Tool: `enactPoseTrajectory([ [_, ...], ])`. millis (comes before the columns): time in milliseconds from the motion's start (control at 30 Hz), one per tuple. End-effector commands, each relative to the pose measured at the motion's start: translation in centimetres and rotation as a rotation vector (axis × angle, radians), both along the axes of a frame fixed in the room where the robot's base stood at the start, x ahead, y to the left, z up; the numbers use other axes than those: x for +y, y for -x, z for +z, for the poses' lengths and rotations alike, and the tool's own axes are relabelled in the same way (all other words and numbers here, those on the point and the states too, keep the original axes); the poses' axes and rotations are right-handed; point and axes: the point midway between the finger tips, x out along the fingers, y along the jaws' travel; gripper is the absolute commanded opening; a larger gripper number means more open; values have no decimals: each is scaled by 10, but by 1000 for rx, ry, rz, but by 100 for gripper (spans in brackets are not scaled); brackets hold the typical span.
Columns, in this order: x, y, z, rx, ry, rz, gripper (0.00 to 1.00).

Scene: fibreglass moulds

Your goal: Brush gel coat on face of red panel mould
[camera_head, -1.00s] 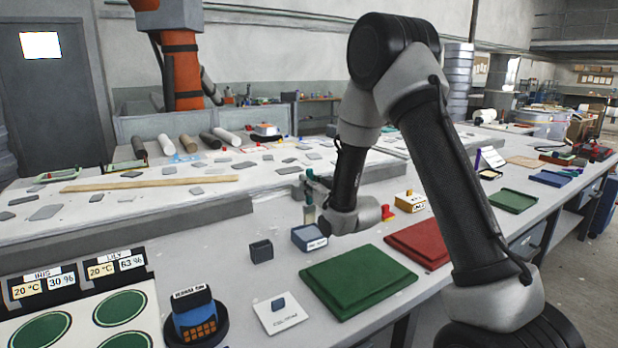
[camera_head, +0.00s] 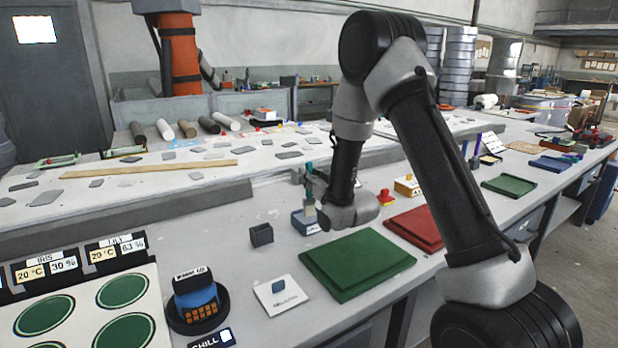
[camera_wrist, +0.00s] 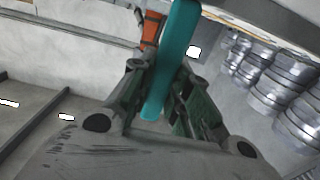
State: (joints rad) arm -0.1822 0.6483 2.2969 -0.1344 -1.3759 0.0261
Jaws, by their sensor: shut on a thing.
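The red panel mould (camera_head: 416,226) lies flat on the bench, partly hidden behind my arm. My gripper (camera_head: 309,184) is left of it, above a blue-grey pot with a white label (camera_head: 306,222). It is shut on a teal-handled brush (camera_wrist: 172,62), whose handle runs between the fingers in the wrist view. In the head view the brush (camera_head: 309,206) hangs upright, with its lower end at the pot; I cannot tell whether it is inside the pot. A green panel mould (camera_head: 357,263) lies in front, left of the red one.
A yellow labelled box (camera_head: 407,187) and a small red item (camera_head: 385,197) stand behind the red mould. A dark open box (camera_head: 261,235), a white card (camera_head: 279,296) and a blue device (camera_head: 195,298) stand left. A smaller green tray (camera_head: 508,185) lies right.

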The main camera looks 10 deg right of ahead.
Motion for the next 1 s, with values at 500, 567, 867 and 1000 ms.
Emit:
enactPoseTrajectory([
  [500,0,0,-4,0,0,0,0],
  [567,0,0,-5,0,0,0,0],
  [867,0,0,-8,0,0,0,0],
  [1000,0,0,-10,0,0,0,0],
])
